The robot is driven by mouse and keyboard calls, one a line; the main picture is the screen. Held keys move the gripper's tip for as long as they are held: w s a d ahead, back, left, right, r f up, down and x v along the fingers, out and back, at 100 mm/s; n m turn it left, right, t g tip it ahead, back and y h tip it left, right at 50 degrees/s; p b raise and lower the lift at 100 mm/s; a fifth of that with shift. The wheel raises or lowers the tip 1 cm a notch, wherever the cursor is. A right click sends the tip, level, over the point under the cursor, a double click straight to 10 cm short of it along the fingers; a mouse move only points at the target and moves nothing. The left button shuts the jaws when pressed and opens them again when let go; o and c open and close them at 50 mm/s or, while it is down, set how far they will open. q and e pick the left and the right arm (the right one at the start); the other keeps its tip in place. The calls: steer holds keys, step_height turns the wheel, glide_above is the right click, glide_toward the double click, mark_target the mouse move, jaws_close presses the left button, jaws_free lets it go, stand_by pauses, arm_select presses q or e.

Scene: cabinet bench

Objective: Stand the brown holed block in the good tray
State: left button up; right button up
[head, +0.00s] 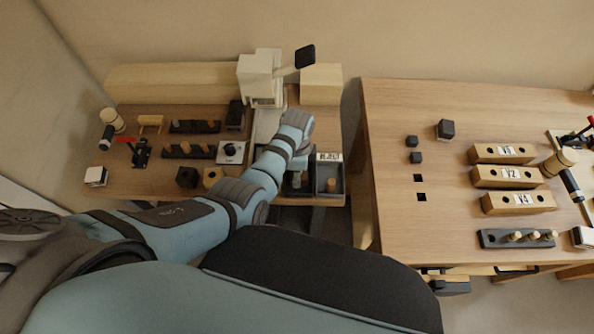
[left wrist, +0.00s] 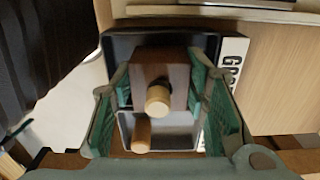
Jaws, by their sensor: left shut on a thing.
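My left gripper (left wrist: 156,95) is shut on the brown holed block (left wrist: 172,68), its green-padded fingers on either side. A light round peg (left wrist: 158,100) shows at the block's near face. The held block is over the dark tray (left wrist: 119,44), whose white label starts with "G". I cannot tell whether the block touches the tray floor. In the head view the left gripper (head: 297,183) is at the trays on the left bench's front right; my arm hides most of the good tray. My right gripper is not in view.
The tray labelled REJECT (head: 328,192) stands beside it, with a light peg (head: 331,184) in it. A pale machine (head: 259,78) stands behind. Dark racks (head: 188,151) and a dark block (head: 187,177) are to the left. A gap separates the right table (head: 440,200), with labelled blocks (head: 506,177).

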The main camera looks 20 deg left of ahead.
arm_select(q)
steer(key=shift+f, duration=0.3)
steer(key=o, duration=1.2)
steer(key=shift+o, duration=0.9)
steer(key=shift+r, duration=0.1)
step_height(320, 180, up, 3)
steer(key=shift+f+p, duration=0.2)
steer(key=shift+p, duration=0.45)
steer(key=shift+w+r, duration=0.1)
steer(key=shift+r, duration=2.05)
steer(key=shift+a+f, duration=0.1)
